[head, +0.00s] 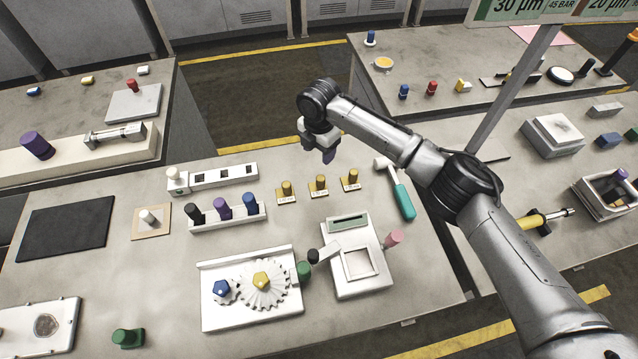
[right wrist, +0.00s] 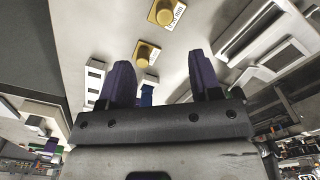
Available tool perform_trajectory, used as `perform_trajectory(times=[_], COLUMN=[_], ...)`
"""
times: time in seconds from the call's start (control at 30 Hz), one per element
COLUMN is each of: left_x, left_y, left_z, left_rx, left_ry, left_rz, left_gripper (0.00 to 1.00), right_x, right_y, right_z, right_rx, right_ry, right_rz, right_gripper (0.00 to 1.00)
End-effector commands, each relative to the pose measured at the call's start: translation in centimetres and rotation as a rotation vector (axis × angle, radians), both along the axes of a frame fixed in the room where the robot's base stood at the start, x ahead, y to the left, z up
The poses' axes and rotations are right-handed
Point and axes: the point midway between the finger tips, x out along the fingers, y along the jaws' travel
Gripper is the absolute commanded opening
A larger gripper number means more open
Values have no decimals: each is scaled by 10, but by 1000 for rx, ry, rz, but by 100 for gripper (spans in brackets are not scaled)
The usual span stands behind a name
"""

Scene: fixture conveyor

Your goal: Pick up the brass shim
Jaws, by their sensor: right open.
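Three brass shims with upright knobs stand in a row on the middle table: a left one (head: 287,190), a middle one (head: 318,186) and a right one (head: 350,180). Each has a small label that I cannot read surely. My right gripper (head: 326,155) hangs above the table's far edge, behind the row and apart from it. In the right wrist view its two purple fingers (right wrist: 162,82) are open with no shim held. That view shows one brass shim (right wrist: 166,12) at the top and another (right wrist: 146,52) beyond the fingers. My left gripper is not in view.
A white slotted block (head: 222,178) and a rack of coloured pegs (head: 228,215) stand left of the shims. A teal-handled mallet (head: 402,195) lies to the right. A white scale-like device (head: 352,262) and a gear fixture (head: 250,290) stand in front.

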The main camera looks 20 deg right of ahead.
Motion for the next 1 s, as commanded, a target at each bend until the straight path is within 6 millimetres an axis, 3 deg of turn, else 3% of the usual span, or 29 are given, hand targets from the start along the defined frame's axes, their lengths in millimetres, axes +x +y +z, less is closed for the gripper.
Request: perform_trajectory(times=[0.3,0.7,1.0], left_x=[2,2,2], left_y=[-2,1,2], left_z=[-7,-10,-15], left_rx=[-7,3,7], left_ry=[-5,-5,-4], left_rz=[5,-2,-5], left_gripper=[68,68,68], right_x=[-1,-2,-7], right_y=[0,0,-1], right_z=[-56,-84,-121], right_rx=[-1,-1,-1], right_ry=[3,0,2], right_rz=[5,3,2], right_gripper=[58,58,58])
